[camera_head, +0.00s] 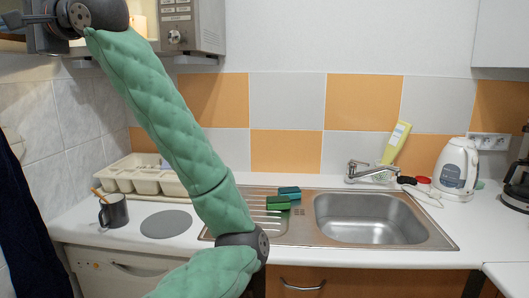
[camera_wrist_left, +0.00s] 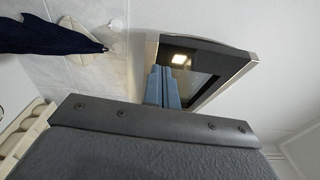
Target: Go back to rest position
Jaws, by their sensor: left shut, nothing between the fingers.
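My left arm, in green padding, rises from the bottom of the head view and bends to the upper left. My left gripper (camera_head: 22,20) is at the top left edge of that view, in front of the microwave's left side. In the left wrist view my left gripper (camera_wrist_left: 163,88) shows two blue-grey fingers close together, shut and empty. They overlap a dark framed panel of the microwave (camera_wrist_left: 205,75) in that picture; I cannot tell whether they touch it. My right gripper is not in view.
The microwave (camera_head: 178,28) is at the upper left. Below are a dish rack (camera_head: 140,183), a dark mug (camera_head: 113,212), a sink (camera_head: 370,220) with sponges (camera_head: 279,203), and a kettle (camera_head: 456,168). A dark cloth (camera_wrist_left: 50,35) hangs on the left wall.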

